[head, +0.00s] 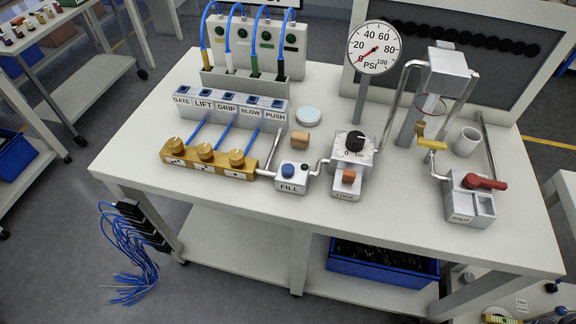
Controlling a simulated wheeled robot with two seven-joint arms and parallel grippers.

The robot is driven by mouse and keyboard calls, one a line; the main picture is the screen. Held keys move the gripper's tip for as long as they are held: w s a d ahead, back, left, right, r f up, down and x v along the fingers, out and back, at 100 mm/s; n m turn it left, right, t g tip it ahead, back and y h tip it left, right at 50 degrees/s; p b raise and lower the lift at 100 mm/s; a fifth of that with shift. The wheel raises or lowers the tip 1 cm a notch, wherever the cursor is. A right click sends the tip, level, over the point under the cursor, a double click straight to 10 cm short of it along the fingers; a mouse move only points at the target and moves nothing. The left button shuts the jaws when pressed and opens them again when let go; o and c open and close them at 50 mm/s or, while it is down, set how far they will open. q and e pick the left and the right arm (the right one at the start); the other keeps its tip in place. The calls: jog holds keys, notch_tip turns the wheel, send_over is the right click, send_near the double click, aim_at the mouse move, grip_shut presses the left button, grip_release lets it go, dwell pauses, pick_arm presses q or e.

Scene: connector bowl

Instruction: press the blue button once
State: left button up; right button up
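The blue button (288,170) is a small round cap on top of a grey box labelled FILL (291,187). The box stands near the front edge of the white table (225,193), just right of a brass block with several knobs (208,164). Nothing covers the button or touches it from above. Neither of my grippers shows in the head view.
Right of the box stand a dial unit (354,150) with an orange button (349,176) and a gauge (374,48) on a post. A box with a red lever (485,181) is farther right. A tan block (300,140) and a pale disc (308,115) lie behind.

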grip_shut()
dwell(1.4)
